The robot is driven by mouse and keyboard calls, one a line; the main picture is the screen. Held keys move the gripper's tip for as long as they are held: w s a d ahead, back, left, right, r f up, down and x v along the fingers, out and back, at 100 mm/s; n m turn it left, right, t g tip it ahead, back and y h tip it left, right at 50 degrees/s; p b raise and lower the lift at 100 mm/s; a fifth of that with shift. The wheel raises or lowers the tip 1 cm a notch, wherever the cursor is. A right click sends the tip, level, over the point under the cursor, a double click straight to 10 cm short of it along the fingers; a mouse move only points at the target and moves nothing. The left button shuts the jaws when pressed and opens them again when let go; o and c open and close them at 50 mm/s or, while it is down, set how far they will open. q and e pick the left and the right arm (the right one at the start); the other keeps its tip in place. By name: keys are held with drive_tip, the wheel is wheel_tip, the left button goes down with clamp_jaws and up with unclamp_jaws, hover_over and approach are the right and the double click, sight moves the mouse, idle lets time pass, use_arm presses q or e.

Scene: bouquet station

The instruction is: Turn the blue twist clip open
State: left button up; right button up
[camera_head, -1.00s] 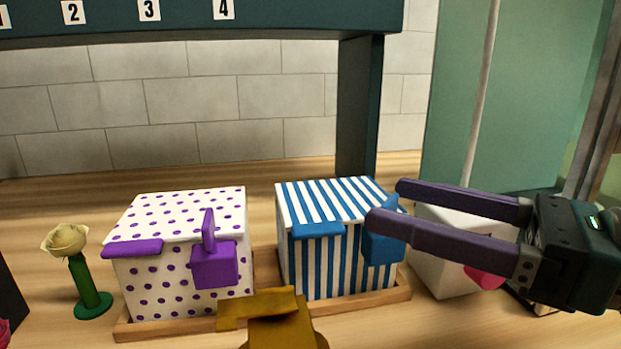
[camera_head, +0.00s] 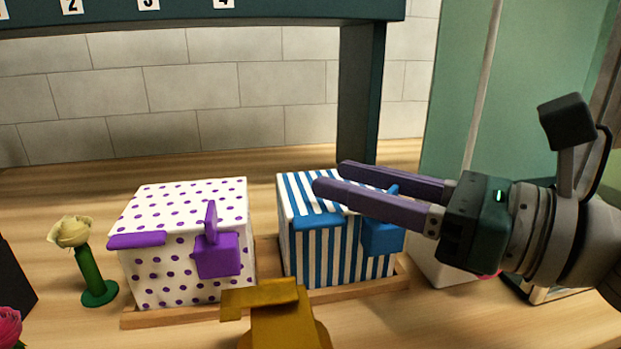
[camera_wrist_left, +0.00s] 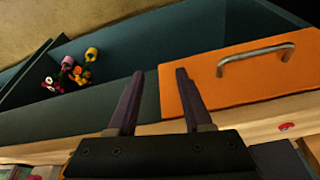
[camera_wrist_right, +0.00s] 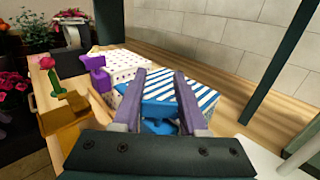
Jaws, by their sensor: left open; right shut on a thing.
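The blue twist clip (camera_head: 382,238) sits on the front right of the blue-and-white striped box (camera_head: 318,255). A blue tab (camera_head: 316,221) hangs over the front edge of its lid, left of the clip. My right gripper (camera_head: 330,177) reaches in from the right, its two purple fingers over the box. The lid looks closed. My left gripper (camera_wrist_left: 160,74) is open and empty.
A purple-dotted box (camera_head: 185,265) with a purple clip (camera_head: 217,255) stands to the left on the same wooden tray (camera_head: 160,319). A mustard-coloured object (camera_head: 275,315) stands in front. A pale flower in a green holder (camera_head: 90,275) is at far left. A dark post (camera_head: 358,95) rises behind.

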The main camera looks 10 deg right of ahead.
clamp_jaws()
drive_tip(key=shift+t, duration=0.3)
drive_tip(key=m+t+h+p, duration=0.1)
drive_tip(key=m+h+p, duration=0.1)
drive_tip(key=m+t+h+p, duration=0.1)
drive_tip(key=h, duration=0.1)
drive_tip(key=shift+w+d+r+t, duration=0.2)
drive_tip(key=shift+w+d+t, duration=0.05)
drive_tip(key=shift+t, duration=0.05)
drive_tip(key=shift+w+d+m+t+h+p, duration=0.1)
drive_tip(key=shift+d+m+t+h+p, duration=0.1)
drive_tip(key=shift+m+t+h+p, duration=0.7)
drive_tip(key=h, duration=0.1)
drive_tip(key=m+h, duration=0.1)
drive_tip(key=shift+d+f+m+h, duration=0.2)
drive_tip(key=shift+m+h, duration=0.1)
drive_tip(key=shift+h, duration=0.1)
drive_tip(key=shift+w+d+m+t+h, duration=0.1)
drive_tip(key=shift+d+m+t+h, duration=0.1)
drive_tip(key=shift+m+h, duration=0.5)
drive_tip(key=shift+d+m+t+h, duration=0.15)
drive_tip(key=shift+m+h, duration=0.25)
drive_tip(key=shift+h, duration=0.9)
drive_tip(key=shift+m, duration=0.3)
